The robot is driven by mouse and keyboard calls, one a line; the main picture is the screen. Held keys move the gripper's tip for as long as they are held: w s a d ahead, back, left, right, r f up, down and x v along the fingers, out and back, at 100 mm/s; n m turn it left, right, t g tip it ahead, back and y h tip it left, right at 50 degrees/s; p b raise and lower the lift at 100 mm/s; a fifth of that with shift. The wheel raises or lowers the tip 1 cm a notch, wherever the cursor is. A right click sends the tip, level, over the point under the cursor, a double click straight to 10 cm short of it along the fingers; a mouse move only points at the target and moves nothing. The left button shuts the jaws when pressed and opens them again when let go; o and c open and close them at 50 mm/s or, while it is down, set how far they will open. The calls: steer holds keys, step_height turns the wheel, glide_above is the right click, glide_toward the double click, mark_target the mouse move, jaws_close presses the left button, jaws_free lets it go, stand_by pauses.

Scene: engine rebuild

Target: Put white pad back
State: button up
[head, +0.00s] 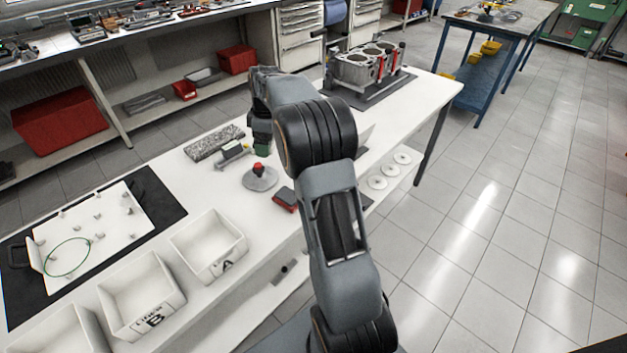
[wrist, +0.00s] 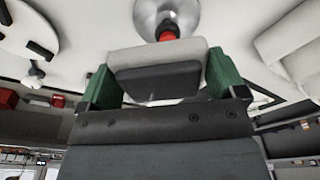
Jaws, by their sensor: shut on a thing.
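The white pad (wrist: 155,57), a pale block with a dark face, sits between the green fingers of my gripper (wrist: 160,88) in the wrist view. My gripper is shut on it. In the head view my gripper (head: 262,137) points down over the white bench, partly hidden by my arm, and I cannot make out the pad there. A round grey disc (head: 261,181) with a red knob (head: 259,168) stands on the bench just in front of my gripper. The disc also shows beyond the pad in the wrist view (wrist: 183,14).
White bins (head: 208,246) stand at the front left, beside a white board (head: 90,228) on a black mat. An engine block (head: 366,65) stands at the bench's far end.

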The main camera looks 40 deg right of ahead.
steer(key=shift+d+n, duration=0.3)
steer(key=s+d+f, duration=0.2)
steer(key=d, duration=0.1)
steer(key=s+d+f, duration=0.2)
steer(key=s+d, duration=0.1)
steer(key=s+d+f, duration=0.2)
steer(key=d+f, duration=0.1)
steer(key=shift+s, duration=0.15)
steer(key=shift+s+d+f+b, duration=0.25)
steer(key=shift+s+f+b, duration=0.05)
steer(key=shift+f, duration=0.25)
steer(key=f, duration=0.2)
steer(key=s+d+f, duration=0.1)
steer(key=shift+f, duration=0.8)
